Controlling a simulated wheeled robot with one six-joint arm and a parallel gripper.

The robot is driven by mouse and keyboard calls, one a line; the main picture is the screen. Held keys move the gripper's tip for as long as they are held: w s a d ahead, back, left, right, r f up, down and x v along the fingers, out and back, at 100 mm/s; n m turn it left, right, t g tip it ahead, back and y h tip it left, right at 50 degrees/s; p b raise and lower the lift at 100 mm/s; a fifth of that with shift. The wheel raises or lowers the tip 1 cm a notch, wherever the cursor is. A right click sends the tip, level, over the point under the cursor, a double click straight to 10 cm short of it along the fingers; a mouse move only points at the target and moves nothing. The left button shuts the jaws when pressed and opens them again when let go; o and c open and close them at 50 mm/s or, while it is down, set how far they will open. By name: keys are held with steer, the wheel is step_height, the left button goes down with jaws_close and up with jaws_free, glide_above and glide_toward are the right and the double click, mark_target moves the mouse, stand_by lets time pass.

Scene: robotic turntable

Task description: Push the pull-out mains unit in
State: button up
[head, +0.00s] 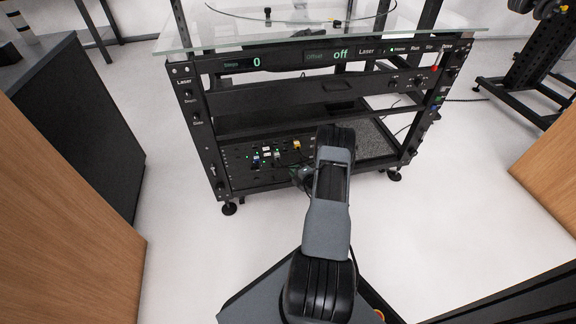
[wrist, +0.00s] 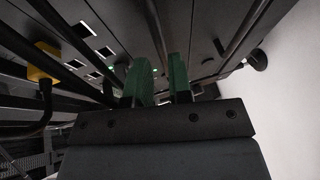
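The mains unit (head: 238,166) is a black panel low on the left of the rack, with small green lights and several plugs and sockets. I cannot tell how far it stands out from the rack. My gripper (head: 301,178) is at the panel's right end, partly hidden by my arm. In the wrist view my gripper (wrist: 160,82) has two green fingers apart with a gap between them and nothing clearly held. Dark panel surfaces with pale sockets (wrist: 105,51) lie close beyond the fingers; contact cannot be told.
The black rack (head: 300,122) carries a glass top (head: 220,36) and a display strip (head: 290,57). A grey mesh shelf (head: 372,140) is right of the mains unit. Wooden panels (head: 60,200) and a dark cabinet (head: 85,130) stand left. Pale floor (head: 430,215) is clear at right.

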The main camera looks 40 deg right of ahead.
steer(key=s+r+p, duration=0.1)
steer(key=s+p, duration=0.1)
steer(key=s, duration=0.7)
steer(key=shift+s+r+p, duration=0.25)
steer(key=shift+s+p, duration=0.05)
steer(key=shift+s, duration=0.1)
steer(key=shift+a, duration=0.1)
